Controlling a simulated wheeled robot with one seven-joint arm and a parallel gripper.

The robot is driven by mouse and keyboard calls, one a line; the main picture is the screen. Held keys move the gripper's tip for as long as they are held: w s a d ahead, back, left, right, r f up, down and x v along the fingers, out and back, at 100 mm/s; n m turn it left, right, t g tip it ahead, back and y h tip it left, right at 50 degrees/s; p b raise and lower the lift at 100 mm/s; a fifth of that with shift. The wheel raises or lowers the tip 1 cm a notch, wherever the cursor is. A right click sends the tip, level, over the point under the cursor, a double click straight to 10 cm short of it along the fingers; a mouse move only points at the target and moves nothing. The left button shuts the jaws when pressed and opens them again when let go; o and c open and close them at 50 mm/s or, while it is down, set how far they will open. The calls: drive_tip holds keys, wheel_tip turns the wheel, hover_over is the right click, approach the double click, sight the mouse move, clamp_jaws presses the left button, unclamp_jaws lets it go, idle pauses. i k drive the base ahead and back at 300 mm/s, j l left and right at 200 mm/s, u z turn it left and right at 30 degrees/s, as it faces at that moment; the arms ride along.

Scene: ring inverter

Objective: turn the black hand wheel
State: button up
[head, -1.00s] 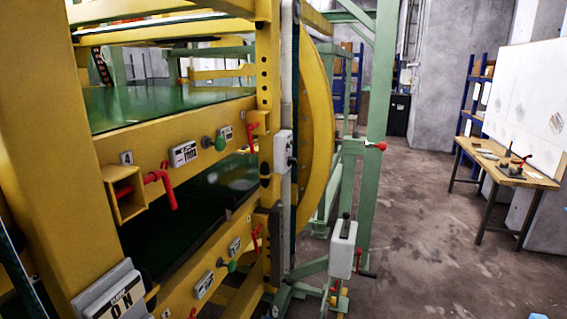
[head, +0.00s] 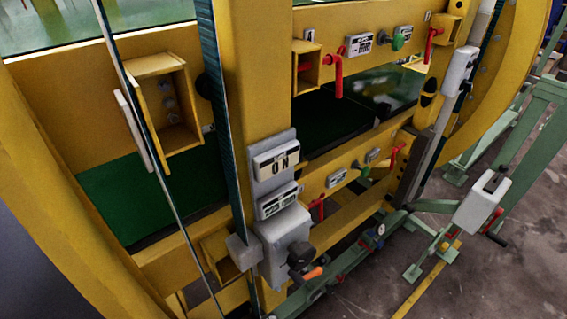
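No wheel that I can clearly make out as the black hand wheel shows in the head view. A small round black part (head: 301,256) sits on the front of a grey box (head: 284,236) low on the yellow frame, with an orange-tipped handle (head: 313,273) beside it. I cannot tell whether this part is the hand wheel. A white box (head: 482,203) on the green stand at the right has a small black handle (head: 495,239) at its lower side. My gripper is not in view.
The yellow ring frame (head: 262,80) fills the left and middle. Red handles (head: 338,75) and green knobs (head: 398,42) stick out from its beams. An open yellow box (head: 172,105) is at the left. Green stand legs (head: 500,130) stand on the right. Bare concrete floor (head: 520,260) lies at the lower right.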

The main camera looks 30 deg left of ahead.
sight(300, 255)
drive_tip(key=l+u, duration=0.45)
drive_tip(key=k+l+u, duration=0.1)
drive_tip(key=l+u, duration=0.2)
drive_tip(key=u, duration=0.15)
drive_tip(key=k+l+u, duration=0.1)
drive_tip(key=l+u, duration=0.35)
drive_tip(key=j, duration=0.1)
